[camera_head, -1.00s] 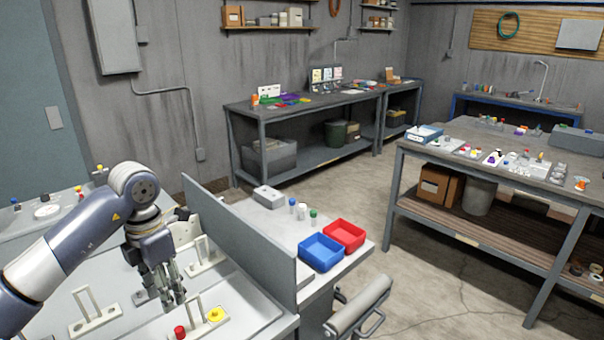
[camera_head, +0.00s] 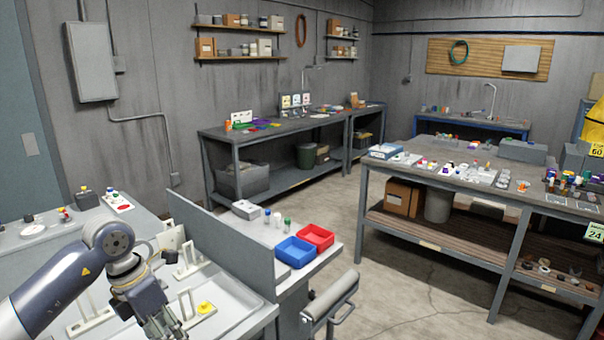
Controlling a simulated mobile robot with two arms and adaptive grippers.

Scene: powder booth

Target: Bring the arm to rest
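My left arm comes in from the lower left over the pale bench with the raised panel. My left gripper (camera_head: 166,326) points down at the bottom of the view, close to the bench's front part. Its fingertips are small and partly cut off, so I cannot tell whether it is open or shut, and I see nothing held in it. My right arm and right gripper are not in view.
White upright handles (camera_head: 188,302) stand on the bench beside my arm, one near a yellow knob (camera_head: 206,308). A grey panel (camera_head: 222,245) divides off blue (camera_head: 295,252) and red (camera_head: 318,236) bins. Open floor (camera_head: 375,290) lies between benches.

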